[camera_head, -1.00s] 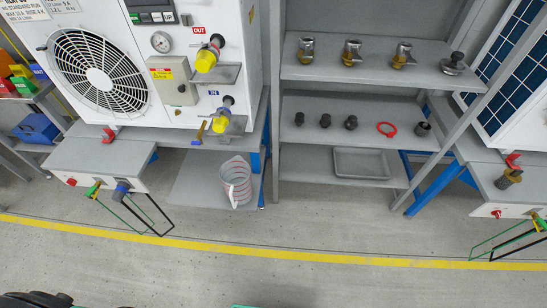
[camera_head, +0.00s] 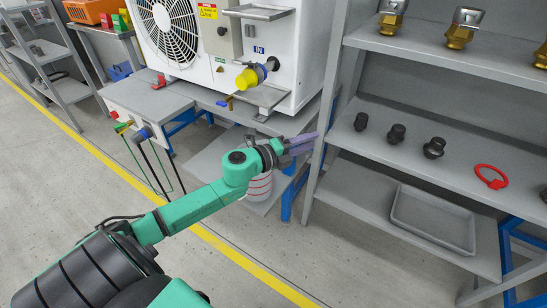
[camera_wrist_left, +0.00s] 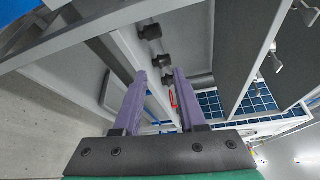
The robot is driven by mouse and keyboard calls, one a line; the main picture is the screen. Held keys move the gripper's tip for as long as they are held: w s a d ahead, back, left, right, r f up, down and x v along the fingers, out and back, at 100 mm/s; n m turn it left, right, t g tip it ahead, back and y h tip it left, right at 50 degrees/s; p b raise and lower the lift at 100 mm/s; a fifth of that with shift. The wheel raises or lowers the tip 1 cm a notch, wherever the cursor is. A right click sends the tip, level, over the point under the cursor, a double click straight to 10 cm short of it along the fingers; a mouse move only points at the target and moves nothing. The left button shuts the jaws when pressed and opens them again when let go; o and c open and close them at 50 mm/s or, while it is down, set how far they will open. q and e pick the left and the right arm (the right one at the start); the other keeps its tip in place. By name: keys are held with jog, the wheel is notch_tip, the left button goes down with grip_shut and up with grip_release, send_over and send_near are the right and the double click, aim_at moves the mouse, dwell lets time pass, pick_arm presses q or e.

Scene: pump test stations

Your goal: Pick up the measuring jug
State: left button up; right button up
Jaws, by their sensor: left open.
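The measuring jug (camera_head: 259,188) is clear with red markings and stands on the low grey shelf under the pump test unit in the head view. My left arm and wrist cross in front of it and hide its upper part. My left gripper (camera_head: 303,143) has purple fingers and is above and right of the jug in that view, close to the front post of the shelving. In the left wrist view the gripper (camera_wrist_left: 160,75) is open with nothing between its fingers. The jug does not show there. My right gripper is not in view.
Grey shelving on the right holds black fittings (camera_head: 397,133), a red ring (camera_head: 491,177) and a grey tray (camera_head: 432,218). The test unit (camera_head: 290,45) with a yellow-capped outlet (camera_head: 247,78) stands above the jug. Open floor with a yellow line lies in front.

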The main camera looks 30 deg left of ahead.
pick_arm(q)
jog(key=s+d+r+m+g+h, duration=0.1)
jog(key=d+m+g+h, duration=0.15)
jog(key=m, duration=0.45)
jog(key=m+g+y+b, duration=0.2)
jog(key=m+g+y, duration=0.6)
jog(key=g, duration=0.1)
send_over(268, 178)
jog(key=s, duration=0.3)
notch_tip(268, 178, down, 11)
jog(key=x, duration=0.2)
jog(key=b+x, duration=0.1)
jog(key=x, duration=0.1)
jog(key=a+x, duration=0.1)
jog(key=x, duration=0.1)
jog(key=shift+f+b, duration=0.35)
jog(key=shift+f, duration=0.05)
jog(key=shift+r, duration=0.1)
grip_shut()
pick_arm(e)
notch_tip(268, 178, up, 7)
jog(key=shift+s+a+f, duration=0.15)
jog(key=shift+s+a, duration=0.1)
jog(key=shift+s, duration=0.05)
